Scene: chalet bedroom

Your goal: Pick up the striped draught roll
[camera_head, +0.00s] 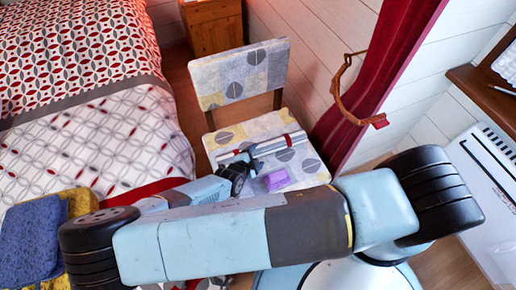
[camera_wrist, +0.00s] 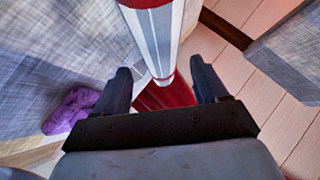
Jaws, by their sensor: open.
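The striped draught roll (camera_head: 288,143) is a long grey and white roll with red bands. It lies across the seat of a patterned chair (camera_head: 235,132). My gripper (camera_head: 250,158) is at the left part of the roll in the head view. In the wrist view my gripper (camera_wrist: 161,76) is open, with one dark finger on each side of the roll's end and gaps visible. The roll's left end is partly hidden by my gripper in the head view.
A purple object (camera_head: 277,180) lies on the seat beside my gripper; it also shows in the wrist view (camera_wrist: 72,110). The bed (camera_head: 85,80) is left, a red curtain (camera_head: 375,75) right. A blue cushion (camera_head: 33,240) is lower left, a white heater (camera_head: 490,165) far right.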

